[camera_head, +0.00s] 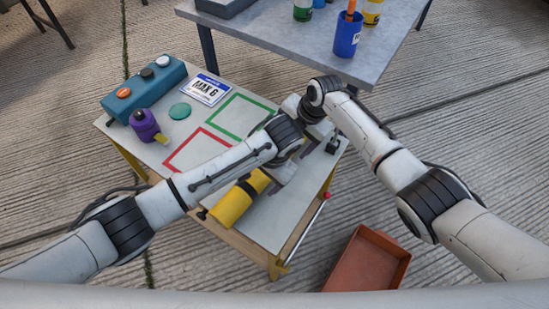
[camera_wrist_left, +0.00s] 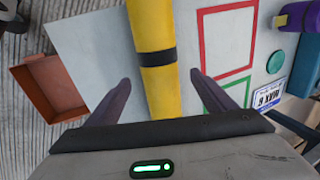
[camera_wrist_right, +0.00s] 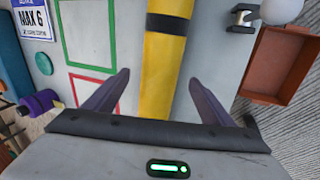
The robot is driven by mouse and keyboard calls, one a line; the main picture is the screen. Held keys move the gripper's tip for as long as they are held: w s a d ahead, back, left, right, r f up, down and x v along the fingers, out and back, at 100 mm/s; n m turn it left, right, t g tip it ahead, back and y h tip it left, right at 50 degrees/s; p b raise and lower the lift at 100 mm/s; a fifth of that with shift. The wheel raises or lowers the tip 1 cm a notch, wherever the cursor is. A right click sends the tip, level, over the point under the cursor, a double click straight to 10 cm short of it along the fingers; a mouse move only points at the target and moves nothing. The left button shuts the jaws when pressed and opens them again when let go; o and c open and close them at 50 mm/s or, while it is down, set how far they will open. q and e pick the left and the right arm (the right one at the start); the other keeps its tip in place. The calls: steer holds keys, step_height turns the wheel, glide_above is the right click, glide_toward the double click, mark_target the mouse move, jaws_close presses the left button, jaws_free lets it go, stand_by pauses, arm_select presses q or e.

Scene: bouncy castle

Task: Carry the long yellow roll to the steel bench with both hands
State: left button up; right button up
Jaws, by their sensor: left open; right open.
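The long yellow roll (camera_head: 235,203) lies on the low pale-topped table, its near end showing and its middle hidden under my arms. It has black bands. My left gripper (camera_head: 274,184) is over the roll; in the left wrist view its open fingers (camera_wrist_left: 168,88) lie on either side of the roll (camera_wrist_left: 160,92), with gaps. My right gripper (camera_head: 308,146) is farther along it, largely hidden by the arms; in the right wrist view its open fingers (camera_wrist_right: 160,88) flank the roll (camera_wrist_right: 163,60), apart from it. The grey steel bench (camera_head: 270,38) stands behind.
The low table (camera_head: 267,238) also bears a teal button box (camera_head: 148,90), a purple item (camera_head: 146,126), a sign (camera_head: 205,89) and red and green outlines. The bench holds a blue cup (camera_head: 346,36) and bottles. An orange-brown tray (camera_head: 370,262) is on the floor at right.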

mark_target(256, 178)
arm_select(q)
steer(key=shift+x, duration=2)
arm_select(e)
steer(key=shift+x, duration=2)
arm_select(q)
jaws_close()
arm_select(e)
jaws_close()
arm_select(q)
steer(key=shift+d+r, duration=0.1)
steer(key=shift+r, duration=0.1)
arm_select(e)
steer(key=shift+w+r, duration=0.1)
steer(key=shift+r, duration=0.1)
